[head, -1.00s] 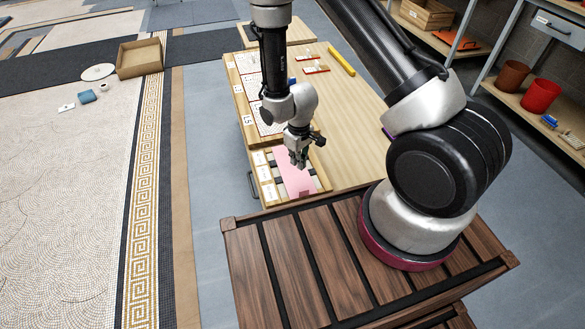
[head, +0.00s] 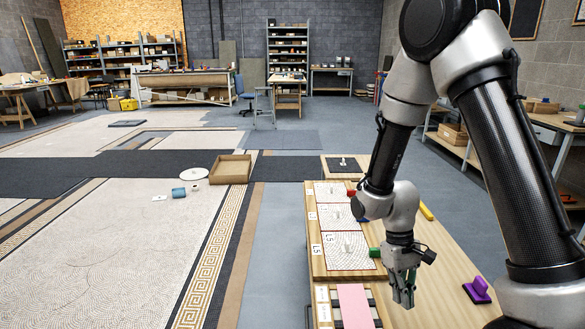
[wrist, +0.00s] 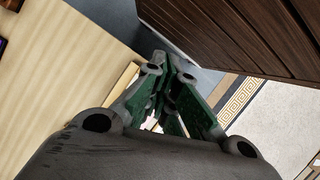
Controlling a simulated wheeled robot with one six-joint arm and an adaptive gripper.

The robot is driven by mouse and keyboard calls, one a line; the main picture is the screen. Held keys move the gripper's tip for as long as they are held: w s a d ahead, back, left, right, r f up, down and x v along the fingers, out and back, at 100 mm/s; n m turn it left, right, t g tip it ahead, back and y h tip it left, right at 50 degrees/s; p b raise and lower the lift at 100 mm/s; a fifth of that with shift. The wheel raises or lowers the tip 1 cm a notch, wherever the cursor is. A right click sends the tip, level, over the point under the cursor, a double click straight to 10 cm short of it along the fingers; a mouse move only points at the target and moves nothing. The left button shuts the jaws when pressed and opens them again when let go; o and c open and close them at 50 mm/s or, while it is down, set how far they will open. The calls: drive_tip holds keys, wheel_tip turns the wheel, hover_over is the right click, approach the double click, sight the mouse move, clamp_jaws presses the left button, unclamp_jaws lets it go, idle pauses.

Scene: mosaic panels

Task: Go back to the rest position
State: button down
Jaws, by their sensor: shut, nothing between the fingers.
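My gripper (head: 403,290) hangs over the wooden bench (head: 445,265), pointing down, with its fingers together and nothing held. In the wrist view its green-sided fingers (wrist: 172,90) also meet. A pink sheet (head: 354,306) lies on a rack (head: 322,300) to the left of my gripper. White mosaic panels (head: 347,250) marked with labels lie in a row on the bench behind it.
A purple tool (head: 477,290) and a yellow bar (head: 427,212) lie on the bench. A cardboard box (head: 231,169), a white disc (head: 194,174) and a blue item (head: 179,192) are on the floor at left. Dark wooden slats (wrist: 235,35) are near my gripper in the wrist view.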

drive_tip(key=s+d+r+m+t, duration=0.2)
drive_tip(key=s+d+r+t, duration=0.2)
drive_tip(key=r, duration=1.1)
drive_tip(key=s+d+r+m+t+y, duration=0.1)
drive_tip(key=s+d+r+t, duration=0.3)
drive_tip(key=r, duration=1.1)
drive_tip(key=shift+s+d+r+m, duration=0.3)
drive_tip(key=shift+s+d+m, duration=0.3)
drive_tip(key=shift+s+d, duration=0.3)
drive_tip(key=shift+s+a, duration=0.1)
